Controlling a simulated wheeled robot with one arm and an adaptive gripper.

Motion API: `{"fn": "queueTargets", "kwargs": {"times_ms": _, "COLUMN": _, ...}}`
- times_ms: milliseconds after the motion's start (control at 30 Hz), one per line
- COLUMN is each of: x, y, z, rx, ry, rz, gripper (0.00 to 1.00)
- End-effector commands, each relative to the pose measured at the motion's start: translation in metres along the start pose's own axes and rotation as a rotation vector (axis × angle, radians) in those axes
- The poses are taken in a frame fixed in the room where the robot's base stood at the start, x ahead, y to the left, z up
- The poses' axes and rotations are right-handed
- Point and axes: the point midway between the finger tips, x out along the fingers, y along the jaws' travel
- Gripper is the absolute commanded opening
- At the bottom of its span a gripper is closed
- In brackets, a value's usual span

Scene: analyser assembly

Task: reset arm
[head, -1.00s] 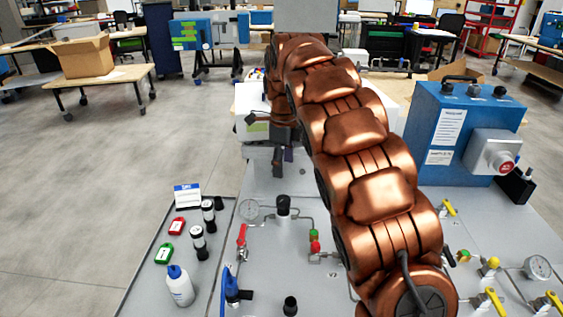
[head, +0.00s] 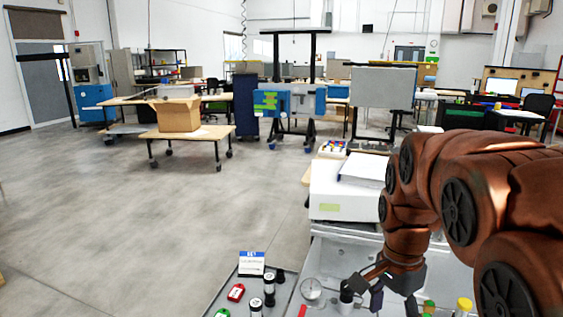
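My copper-coloured arm comes in from the right edge in the head view and bends down to the bench. My gripper (head: 394,302) points down at the lower edge, low over the grey panel. Its dark fingers look spread apart with nothing seen between them. The fingers are small and partly cut off by the frame. A black knob (head: 346,297) stands just left of the gripper; I cannot tell whether they touch.
A tray at lower left holds a sign card (head: 252,263), a red tag (head: 236,292) and black-and-white cylinders (head: 269,289). A gauge (head: 312,289) is beside the knob. A white boxy device (head: 340,192) stands behind. Open floor (head: 150,220) lies to the left.

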Motion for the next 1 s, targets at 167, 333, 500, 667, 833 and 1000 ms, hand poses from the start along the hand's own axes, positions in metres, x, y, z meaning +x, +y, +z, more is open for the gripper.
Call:
{"fn": "queueTargets", "kwargs": {"times_ms": 167, "x": 0.011, "y": 0.047, "z": 0.03, "rx": -0.27, "ry": -0.018, "rz": 0.013, "gripper": 0.68}}
{"fn": "queueTargets", "kwargs": {"times_ms": 333, "x": 0.029, "y": 0.09, "z": 0.058, "rx": -0.546, "ry": -0.037, "rz": 0.02, "gripper": 0.68}}
{"fn": "queueTargets", "kwargs": {"times_ms": 500, "x": 0.049, "y": 0.13, "z": 0.084, "rx": -0.816, "ry": -0.06, "rz": 0.029, "gripper": 0.68}}
{"fn": "queueTargets", "kwargs": {"times_ms": 667, "x": 0.064, "y": 0.154, "z": 0.1, "rx": -1.003, "ry": -0.072, "rz": 0.031, "gripper": 0.68}}
{"fn": "queueTargets", "kwargs": {"times_ms": 833, "x": 0.071, "y": 0.165, "z": 0.108, "rx": -1.087, "ry": -0.078, "rz": 0.033, "gripper": 0.68}}
{"fn": "queueTargets", "kwargs": {"times_ms": 1000, "x": 0.072, "y": 0.165, "z": 0.108, "rx": -1.095, "ry": -0.079, "rz": 0.033, "gripper": 0.68}}
